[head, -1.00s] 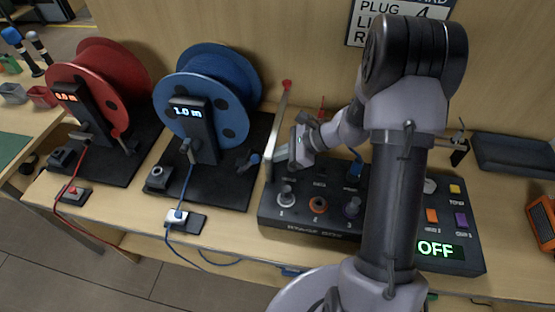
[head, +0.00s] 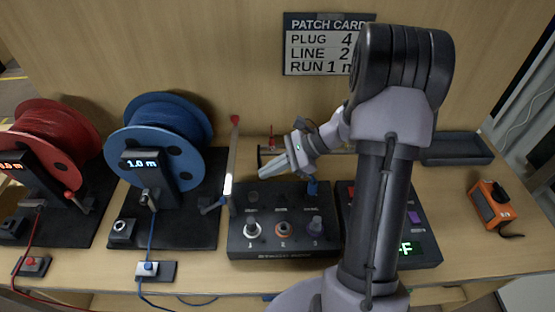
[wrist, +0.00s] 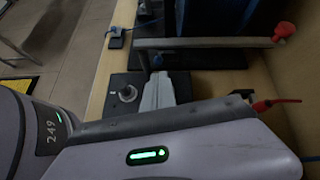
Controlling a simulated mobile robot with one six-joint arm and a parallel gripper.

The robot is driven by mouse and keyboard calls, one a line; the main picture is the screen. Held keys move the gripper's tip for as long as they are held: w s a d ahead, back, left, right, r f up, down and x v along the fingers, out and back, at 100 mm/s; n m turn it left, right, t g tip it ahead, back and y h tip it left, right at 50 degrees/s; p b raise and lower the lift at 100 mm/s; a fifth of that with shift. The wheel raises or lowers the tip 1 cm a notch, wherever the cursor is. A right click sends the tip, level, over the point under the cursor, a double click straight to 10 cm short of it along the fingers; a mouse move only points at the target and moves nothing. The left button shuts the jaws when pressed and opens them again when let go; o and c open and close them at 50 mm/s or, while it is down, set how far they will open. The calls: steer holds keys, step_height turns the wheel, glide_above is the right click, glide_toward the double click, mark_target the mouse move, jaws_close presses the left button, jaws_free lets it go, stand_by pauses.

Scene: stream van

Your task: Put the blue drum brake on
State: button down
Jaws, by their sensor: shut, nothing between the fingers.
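The blue drum (head: 160,140) stands on a dark base left of centre, its display reading 1.0 m. Whether the brake is on I cannot tell.
A tall grey lever with a red knob (head: 235,119) stands between my gripper and the blue drum. The stage box (head: 285,250) with numbered sockets lies below. A red drum (head: 55,135) is at the left, an orange device (head: 492,203) at the right.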

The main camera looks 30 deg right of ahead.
steer(key=v, duration=0.3)
steer(key=shift+s+r, duration=0.1)
steer(key=b, duration=0.5)
glide_toward(240, 204)
step_height(240, 204, up, 3)
steer(key=shift+s+d+r, duration=0.1)
steer(key=shift+r+p, duration=0.15)
steer(key=shift+p, duration=0.15)
steer(key=b+x, duration=0.4)
steer(key=x, duration=0.6)
